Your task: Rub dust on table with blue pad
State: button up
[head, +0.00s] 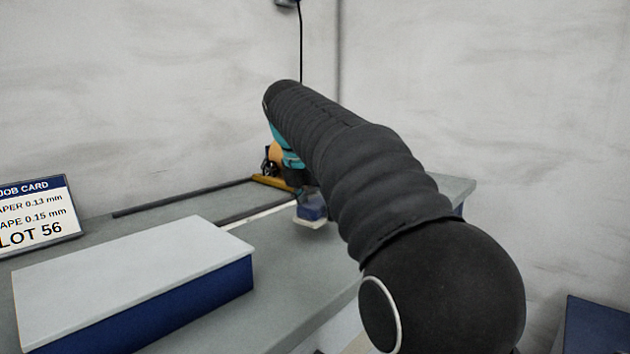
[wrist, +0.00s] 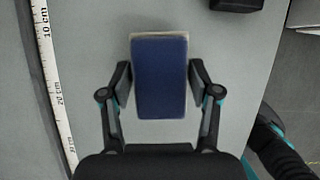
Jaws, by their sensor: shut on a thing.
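The blue pad (wrist: 160,78) has a blue top and a pale lower layer that shows at its far edge. My gripper (wrist: 160,82) is shut on it, one finger on each long side. In the head view the pad (head: 313,212) is low over the grey table (head: 290,280), beyond my dark arm sleeve. I cannot tell whether its underside touches the table. My sleeve hides most of the gripper there. I cannot make out dust on the bare table (wrist: 90,60) in the wrist view.
A white ruler (wrist: 55,90) lies left of the pad. A dark object (wrist: 236,4) is at the top right of the wrist view. A white-topped blue box (head: 140,270) and a job card (head: 38,215) stand on the table's left part. A wall is behind.

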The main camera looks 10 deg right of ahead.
jog(key=shift+r, duration=2.6)
